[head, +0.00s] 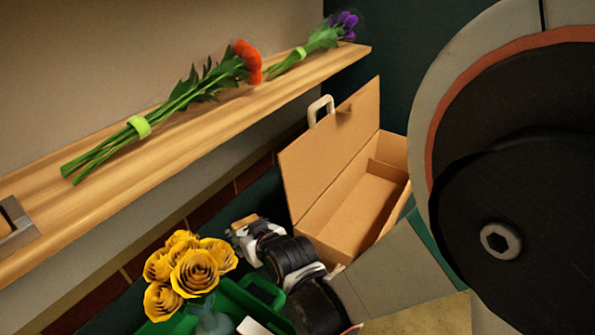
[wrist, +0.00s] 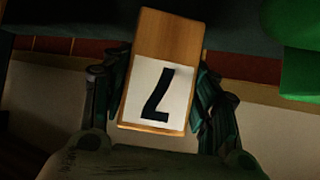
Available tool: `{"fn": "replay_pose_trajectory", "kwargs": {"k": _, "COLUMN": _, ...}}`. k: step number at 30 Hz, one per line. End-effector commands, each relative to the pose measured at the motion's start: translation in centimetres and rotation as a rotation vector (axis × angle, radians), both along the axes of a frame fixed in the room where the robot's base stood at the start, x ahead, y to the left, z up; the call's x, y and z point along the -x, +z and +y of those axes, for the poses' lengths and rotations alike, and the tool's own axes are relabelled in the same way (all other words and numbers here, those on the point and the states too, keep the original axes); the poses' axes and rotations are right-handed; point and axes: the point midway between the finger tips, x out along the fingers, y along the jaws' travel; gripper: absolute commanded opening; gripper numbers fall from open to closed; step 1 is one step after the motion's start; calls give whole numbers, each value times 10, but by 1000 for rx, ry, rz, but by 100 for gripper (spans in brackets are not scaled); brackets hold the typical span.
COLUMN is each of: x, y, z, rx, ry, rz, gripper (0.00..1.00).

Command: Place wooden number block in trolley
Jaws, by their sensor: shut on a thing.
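The wooden number block (wrist: 168,35) has a white face with a black 7, which looks turned around in the wrist view. My gripper (wrist: 156,85) is shut on it, with one dark finger on each side. In the head view a small tan end of the block (head: 246,219) shows at the tip of my gripper (head: 250,230), low in the middle, between the yellow flowers and the open box. I cannot tell for sure which thing is the trolley; a green container (head: 228,300) stands at the bottom, partly cut off.
An open brown box (head: 335,215) with a raised lid and pale handle lies right of my gripper. Yellow flowers (head: 193,272) rise by the green container. A wooden ledge (head: 120,185) bears an orange bouquet (head: 190,88) and a purple bouquet (head: 325,38).

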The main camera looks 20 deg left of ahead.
Motion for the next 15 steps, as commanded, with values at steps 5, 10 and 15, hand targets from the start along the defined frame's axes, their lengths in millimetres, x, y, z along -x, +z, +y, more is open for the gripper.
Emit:
{"fn": "replay_pose_trajectory", "kwargs": {"k": 5, "x": 5, "y": -27, "z": -1, "rx": 0, "ry": 4, "rz": 0, "gripper": 30}}
{"fn": "replay_pose_trajectory", "kwargs": {"k": 10, "x": 9, "y": -40, "z": -2, "rx": 0, "ry": 6, "rz": 0, "gripper": 30}}
{"fn": "replay_pose_trajectory", "kwargs": {"k": 15, "x": 9, "y": -37, "z": -2, "rx": 0, "ry": 6, "rz": 0, "gripper": 30}}
